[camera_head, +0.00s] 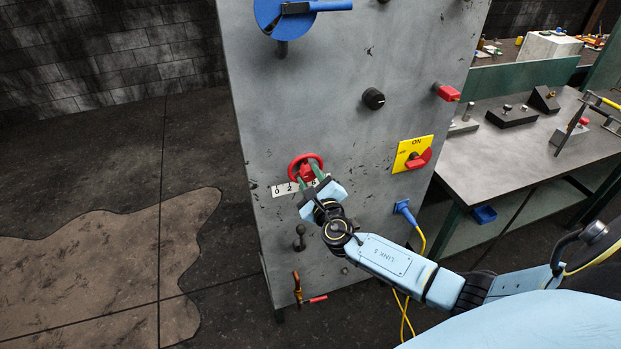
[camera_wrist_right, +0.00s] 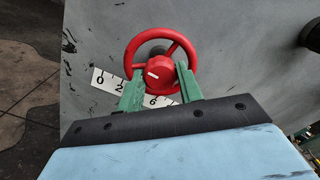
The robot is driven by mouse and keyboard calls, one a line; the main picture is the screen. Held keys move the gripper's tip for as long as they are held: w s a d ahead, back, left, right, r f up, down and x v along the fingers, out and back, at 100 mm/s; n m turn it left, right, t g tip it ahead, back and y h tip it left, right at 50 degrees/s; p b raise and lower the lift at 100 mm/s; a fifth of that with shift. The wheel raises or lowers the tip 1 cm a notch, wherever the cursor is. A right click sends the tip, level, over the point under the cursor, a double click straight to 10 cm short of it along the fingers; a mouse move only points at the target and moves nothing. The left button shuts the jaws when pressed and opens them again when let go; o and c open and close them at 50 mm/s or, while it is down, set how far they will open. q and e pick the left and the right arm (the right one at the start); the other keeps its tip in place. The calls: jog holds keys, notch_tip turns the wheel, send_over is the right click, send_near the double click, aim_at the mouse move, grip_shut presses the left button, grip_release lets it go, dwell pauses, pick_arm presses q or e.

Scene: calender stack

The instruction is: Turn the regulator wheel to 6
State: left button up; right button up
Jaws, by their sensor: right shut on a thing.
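The red regulator wheel (camera_head: 293,163) is mounted on the front of the grey panel. In the right wrist view the wheel (camera_wrist_right: 133,50) has a round red hub with a short white mark on its left part. A white number strip (camera_wrist_right: 103,75) lies behind and below it; 0, 2 and 6 show, and the part between is hidden by a green finger. My right gripper (camera_wrist_right: 160,74) is shut on the wheel, its green fingers on either side of the hub. It also shows in the head view (camera_head: 308,179). My left gripper is not in view.
The panel (camera_head: 330,100) also carries a blue handle wheel (camera_head: 268,14), a black knob (camera_head: 373,98), a red-and-yellow switch (camera_head: 411,154), a red handle (camera_head: 447,92) and a blue plug (camera_head: 404,210) with a yellow cable. A workbench (camera_head: 480,157) with several tools stands at right.

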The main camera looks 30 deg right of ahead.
jog(key=shift+n, duration=0.3)
jog(key=o, duration=1)
jog(key=v, duration=1.3)
jog(key=shift+s+b, duration=0.2)
jog(key=shift+b, duration=0.25)
